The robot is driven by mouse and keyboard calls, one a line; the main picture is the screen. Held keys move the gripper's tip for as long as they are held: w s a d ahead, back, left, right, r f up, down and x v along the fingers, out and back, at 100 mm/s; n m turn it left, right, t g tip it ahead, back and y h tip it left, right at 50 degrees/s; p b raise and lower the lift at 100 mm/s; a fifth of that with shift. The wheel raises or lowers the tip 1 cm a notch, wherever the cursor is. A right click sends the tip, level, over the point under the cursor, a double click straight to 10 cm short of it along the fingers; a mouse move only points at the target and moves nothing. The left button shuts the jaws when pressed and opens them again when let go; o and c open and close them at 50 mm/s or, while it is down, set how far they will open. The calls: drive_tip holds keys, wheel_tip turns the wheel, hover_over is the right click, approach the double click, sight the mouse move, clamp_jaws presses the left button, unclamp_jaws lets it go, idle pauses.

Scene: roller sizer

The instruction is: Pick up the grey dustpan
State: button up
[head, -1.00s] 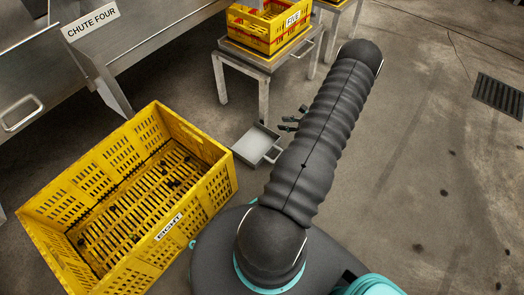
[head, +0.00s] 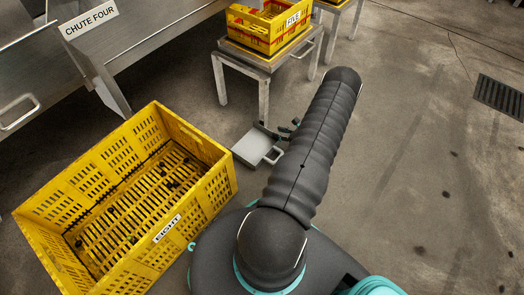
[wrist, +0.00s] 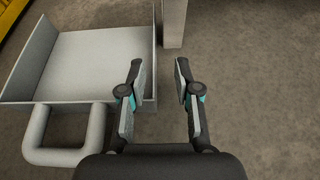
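The grey dustpan (head: 252,147) lies on the floor between the yellow crate marked EIGHT and the metal stand. In the wrist view the dustpan (wrist: 95,62) is at the left, with its loop handle (wrist: 65,157) towards the bottom. The handle is left of the fingers. In the head view my gripper (head: 289,130) shows only partly beside the pan, behind my arm.
The yellow crate EIGHT (head: 205,190) holds small dark bits. A metal stand (head: 262,66) bears the yellow crate FIVE (head: 268,40); a leg (wrist: 174,22) rises just beyond my fingers. The CHUTE FOUR machine (head: 150,35) is at the upper left. Floor at the right is open, with a drain grate (head: 498,96).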

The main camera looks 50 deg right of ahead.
sight(271, 132)
drive_tip(key=x, duration=0.4)
drive_tip(key=shift+w+a+f, duration=0.2)
drive_tip(key=shift+a+f, duration=0.1)
drive_tip(key=shift+a, duration=0.15)
drive_tip(key=shift+w, duration=0.3)
clamp_jaws()
